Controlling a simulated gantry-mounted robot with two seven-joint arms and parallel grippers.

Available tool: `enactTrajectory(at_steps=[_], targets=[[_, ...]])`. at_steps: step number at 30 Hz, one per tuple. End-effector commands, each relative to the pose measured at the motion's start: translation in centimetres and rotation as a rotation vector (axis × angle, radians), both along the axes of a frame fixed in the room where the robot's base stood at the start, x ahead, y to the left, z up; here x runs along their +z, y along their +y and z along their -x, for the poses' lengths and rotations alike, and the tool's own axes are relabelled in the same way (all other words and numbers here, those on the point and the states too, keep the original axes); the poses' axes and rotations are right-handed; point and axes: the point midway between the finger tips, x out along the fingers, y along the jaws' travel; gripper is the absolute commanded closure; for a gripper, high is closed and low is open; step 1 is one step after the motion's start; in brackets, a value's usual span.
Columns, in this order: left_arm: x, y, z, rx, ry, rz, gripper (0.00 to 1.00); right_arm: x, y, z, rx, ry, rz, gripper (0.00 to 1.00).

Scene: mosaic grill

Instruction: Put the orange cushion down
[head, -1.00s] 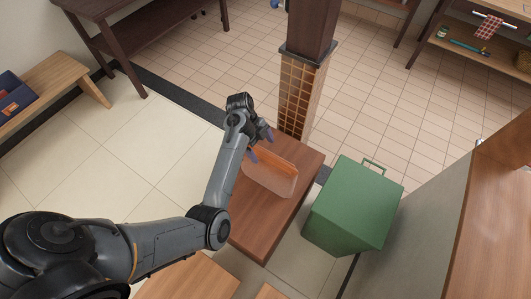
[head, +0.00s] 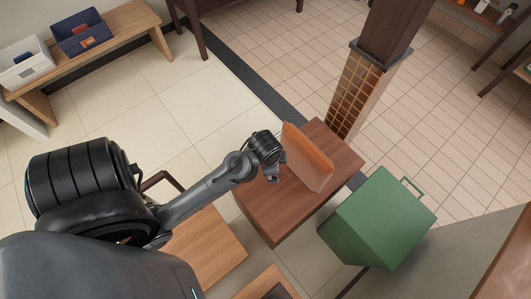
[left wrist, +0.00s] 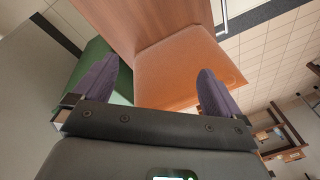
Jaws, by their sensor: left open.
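The orange cushion (head: 308,157) stands on edge on the brown wooden table (head: 262,215), leaning a little, near its far side. In the left wrist view the cushion (left wrist: 185,68) shows ahead of the fingers, with the wooden top (left wrist: 125,25) beyond it. My left gripper (head: 272,172) is just left of the cushion. In the left wrist view its two purple fingers (left wrist: 155,88) are spread wide and nothing is clamped between them. My right gripper is not in view.
A green bin (head: 385,215) with a handle stands right of the table. A tiled pillar (head: 355,95) rises behind it. Other wooden tops (head: 200,250) lie in front. A bench (head: 120,45) with boxes is at the back left.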

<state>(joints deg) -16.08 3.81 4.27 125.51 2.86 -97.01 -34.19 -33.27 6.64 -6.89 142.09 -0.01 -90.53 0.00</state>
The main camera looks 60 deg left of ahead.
Motion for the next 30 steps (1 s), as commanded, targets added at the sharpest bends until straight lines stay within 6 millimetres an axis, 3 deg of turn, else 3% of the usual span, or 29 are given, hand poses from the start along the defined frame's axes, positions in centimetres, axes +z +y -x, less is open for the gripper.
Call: enactTrajectory(at_steps=[1, 3, 10, 24, 30], targets=[[0.3, -1.7, 2.0, 0.049, -0.023, 0.019, 0.01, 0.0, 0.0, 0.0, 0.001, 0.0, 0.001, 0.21], [1.0, -3.8, 3.9, 0.125, -0.055, 0.06, 0.01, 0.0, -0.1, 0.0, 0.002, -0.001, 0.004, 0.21], [2.7, -7.8, 7.5, 0.275, -0.1, 0.171, 0.01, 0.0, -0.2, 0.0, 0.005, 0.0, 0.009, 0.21], [3.2, -8.5, 8.1, 0.306, -0.105, 0.193, 0.01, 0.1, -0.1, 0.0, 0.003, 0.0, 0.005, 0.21], [4.8, -8.4, 8.1, 0.306, -0.105, 0.193, 0.01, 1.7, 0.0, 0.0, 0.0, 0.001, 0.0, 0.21]])
